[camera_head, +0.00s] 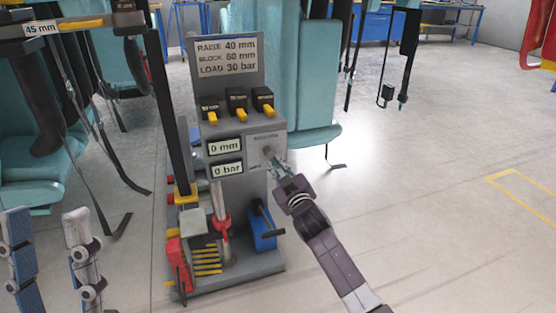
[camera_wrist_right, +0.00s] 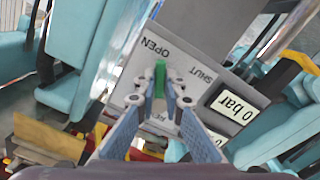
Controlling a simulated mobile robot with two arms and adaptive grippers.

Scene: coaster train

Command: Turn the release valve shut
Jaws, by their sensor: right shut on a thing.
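The release valve is on the front of the grey console (camera_head: 250,141), to the right of the displays. In the right wrist view its green handle (camera_wrist_right: 160,77) stands between the fingertips, nearer the OPEN lettering than the SHUT lettering. My right gripper (camera_head: 278,168) reaches the valve from the lower right. Its fingertips (camera_wrist_right: 163,98) are shut on the green handle, which they partly cover. My left gripper (camera_head: 47,222) is at the lower left of the head view, its two fingers wide apart and empty, away from the console.
The displays read 0 mm (camera_head: 225,146) and 0 bar (camera_head: 227,170). Above are several yellow-tipped levers (camera_head: 238,108) and a sign (camera_head: 227,57). A blue box (camera_head: 262,228) with a dark lever stands below. Teal seats (camera_head: 305,90) are behind; floor at right is clear.

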